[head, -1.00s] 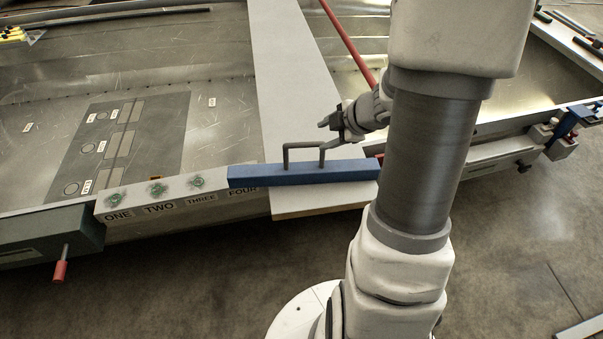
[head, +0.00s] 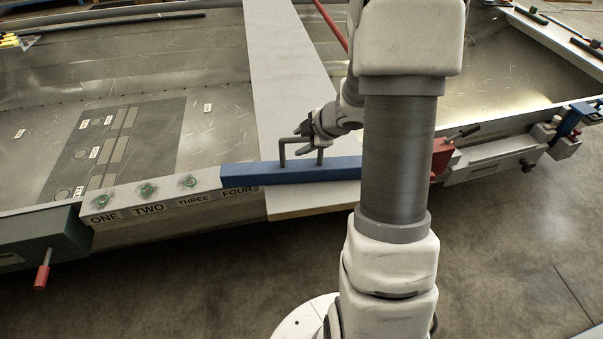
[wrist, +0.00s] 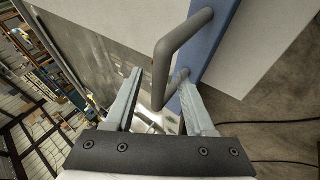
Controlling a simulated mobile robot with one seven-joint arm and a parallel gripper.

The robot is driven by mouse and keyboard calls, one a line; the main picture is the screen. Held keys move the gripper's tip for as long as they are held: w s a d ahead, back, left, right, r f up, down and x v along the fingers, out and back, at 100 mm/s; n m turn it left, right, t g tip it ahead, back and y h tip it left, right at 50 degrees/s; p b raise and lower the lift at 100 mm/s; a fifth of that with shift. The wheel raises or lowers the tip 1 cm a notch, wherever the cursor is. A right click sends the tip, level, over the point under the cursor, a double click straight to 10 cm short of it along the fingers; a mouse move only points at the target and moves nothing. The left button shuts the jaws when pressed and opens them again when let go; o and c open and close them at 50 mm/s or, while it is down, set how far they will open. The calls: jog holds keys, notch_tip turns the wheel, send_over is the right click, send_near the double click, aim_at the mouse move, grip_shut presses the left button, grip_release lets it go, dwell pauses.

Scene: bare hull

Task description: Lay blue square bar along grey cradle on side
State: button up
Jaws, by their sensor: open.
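My gripper (head: 300,141) is open at the handle's top. In the wrist view, the handle appears between the fingers of my gripper (wrist: 161,82); whether they touch it I cannot tell. My arm hides the bar's right end. I cannot tell which grey part is the cradle.
A dark grey box (head: 55,225) with a red handle hangs at the hull's left edge. A red clamp (head: 442,155) and a light grey block (head: 492,158) sit right of my arm. A pale plank (head: 285,70) crosses the hull behind the bar.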

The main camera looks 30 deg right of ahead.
jog(key=shift+r, duration=0.1)
jog(key=shift+c, duration=0.3)
grip_shut()
dwell(0.9)
jog(key=shift+r, duration=0.1)
